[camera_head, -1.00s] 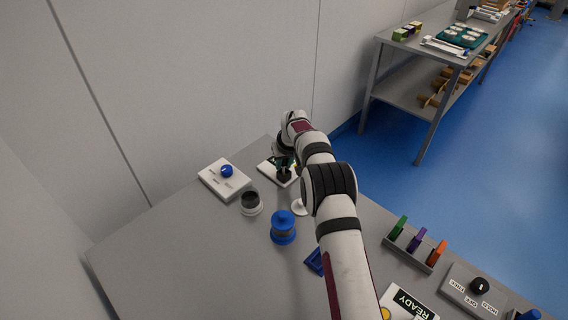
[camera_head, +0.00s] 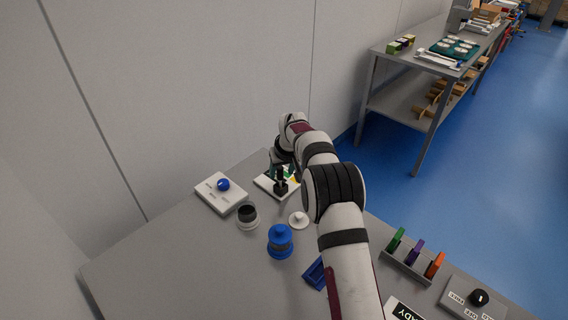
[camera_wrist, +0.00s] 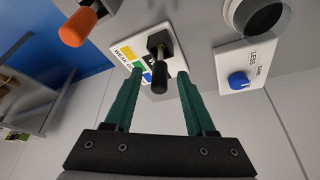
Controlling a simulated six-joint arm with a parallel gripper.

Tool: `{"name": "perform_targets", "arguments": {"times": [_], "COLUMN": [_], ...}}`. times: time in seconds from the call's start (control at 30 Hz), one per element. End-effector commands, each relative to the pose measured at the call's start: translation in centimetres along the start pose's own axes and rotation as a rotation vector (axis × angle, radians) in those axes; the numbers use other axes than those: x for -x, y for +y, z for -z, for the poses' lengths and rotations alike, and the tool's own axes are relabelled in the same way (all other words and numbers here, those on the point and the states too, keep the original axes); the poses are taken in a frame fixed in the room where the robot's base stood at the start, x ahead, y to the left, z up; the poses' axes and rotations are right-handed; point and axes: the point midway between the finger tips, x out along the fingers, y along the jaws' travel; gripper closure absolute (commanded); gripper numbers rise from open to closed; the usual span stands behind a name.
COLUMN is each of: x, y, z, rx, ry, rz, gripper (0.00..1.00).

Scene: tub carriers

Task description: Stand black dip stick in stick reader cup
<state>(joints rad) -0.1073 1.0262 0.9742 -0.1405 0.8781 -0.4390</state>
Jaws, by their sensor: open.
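The black dip stick (camera_wrist: 159,82) stands in the dark reader cup (camera_wrist: 159,40) in the wrist view, its black handle pointing toward the camera. In the head view the stick (camera_head: 279,173) looks roughly upright above the cup (camera_head: 281,189). The cup is on the white stick reader board (camera_wrist: 126,52) with coloured bands and printing, which also shows in the head view (camera_head: 265,184). My gripper (camera_wrist: 159,72) is open, with a teal finger on each side of the handle and clear gaps between. How deep the stick sits is hidden.
Nearby stand a white box with a blue knob (camera_head: 223,185), a dark-filled cup (camera_head: 248,214), a white lid-like disc (camera_head: 298,220) and a blue jar (camera_head: 280,241). A rack (camera_head: 406,266) holds green, purple and orange sticks. An orange-ended object (camera_wrist: 78,28) is near the reader.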

Motion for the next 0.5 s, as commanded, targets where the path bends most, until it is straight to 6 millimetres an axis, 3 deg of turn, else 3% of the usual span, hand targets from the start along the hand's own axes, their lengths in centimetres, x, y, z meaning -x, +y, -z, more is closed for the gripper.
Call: {"name": "perform_targets", "arguments": {"times": [0.23,0.5], "x": [5.9,7.8], "y": [0.1,0.0], "z": [0.0,-0.1], "rx": [0.000,-0.001], "ry": [0.001,-0.001], "rz": [-0.001,-0.001], "gripper": [0.45,0.45]}}
